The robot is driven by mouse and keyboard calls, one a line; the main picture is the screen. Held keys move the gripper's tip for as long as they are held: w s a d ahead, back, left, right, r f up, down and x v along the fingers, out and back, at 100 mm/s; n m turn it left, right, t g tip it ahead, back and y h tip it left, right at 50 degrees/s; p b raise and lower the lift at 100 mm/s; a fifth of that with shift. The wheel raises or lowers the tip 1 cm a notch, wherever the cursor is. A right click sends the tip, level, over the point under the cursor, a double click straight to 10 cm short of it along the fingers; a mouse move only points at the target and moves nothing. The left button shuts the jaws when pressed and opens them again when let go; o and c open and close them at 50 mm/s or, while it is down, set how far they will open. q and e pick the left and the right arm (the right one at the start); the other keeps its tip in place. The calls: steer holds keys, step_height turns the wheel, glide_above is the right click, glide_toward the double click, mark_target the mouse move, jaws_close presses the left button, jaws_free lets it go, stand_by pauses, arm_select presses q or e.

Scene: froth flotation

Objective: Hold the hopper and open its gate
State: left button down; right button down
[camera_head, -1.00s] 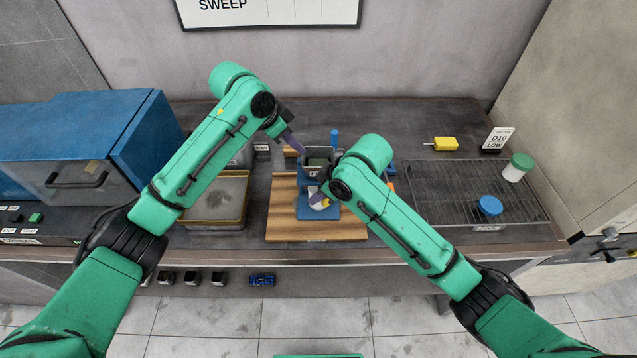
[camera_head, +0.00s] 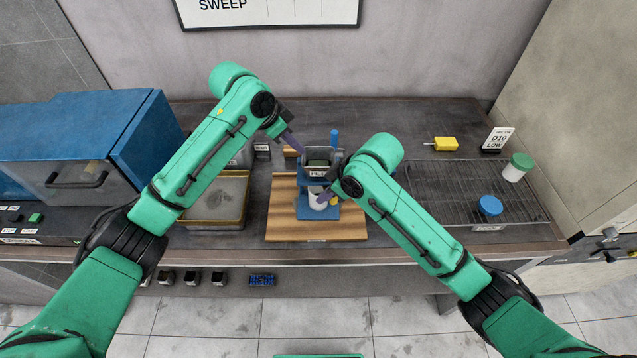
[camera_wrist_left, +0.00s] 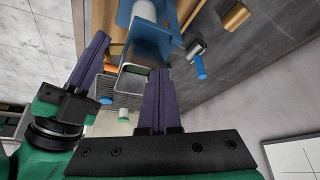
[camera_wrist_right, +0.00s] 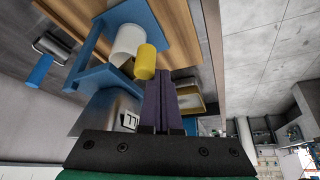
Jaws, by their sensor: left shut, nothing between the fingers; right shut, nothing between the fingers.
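The grey hopper (camera_head: 318,173), with a "FILL" label, sits in a blue stand (camera_head: 318,212) on a wooden board. It also shows in the right wrist view (camera_wrist_right: 104,112). A white cup (camera_wrist_right: 128,40) stands under it, with a yellow cylinder (camera_wrist_right: 146,62) close by, perhaps the gate's knob. My left gripper (camera_head: 300,149) is shut and empty at the hopper's upper left edge; I cannot tell if it touches. My right gripper (camera_head: 322,196) is shut and empty below the hopper, in front of the cup and near the yellow cylinder. The gate itself is not clear.
The wooden board (camera_head: 285,228) has free room at its front. A tray (camera_head: 215,218) lies left of it and a blue oven-like box (camera_head: 75,130) farther left. A wire rack (camera_head: 445,190) with a blue lid (camera_head: 490,205) and a green-capped jar (camera_head: 517,167) is at right.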

arm_select(q)
steer(key=shift+f, duration=0.2)
arm_select(e)
steer(key=shift+d, duration=0.15)
steer(key=shift+w+d, duration=0.3)
steer(key=shift+d, duration=0.3)
steer(key=r, duration=0.1)
steer(key=a+r, duration=0.1)
steer(key=r, duration=0.3)
steer(key=shift+s+a, duration=0.15)
steer(key=shift+s, duration=0.25)
steer(key=v, duration=1.2)
steer(key=shift+r, duration=0.1)
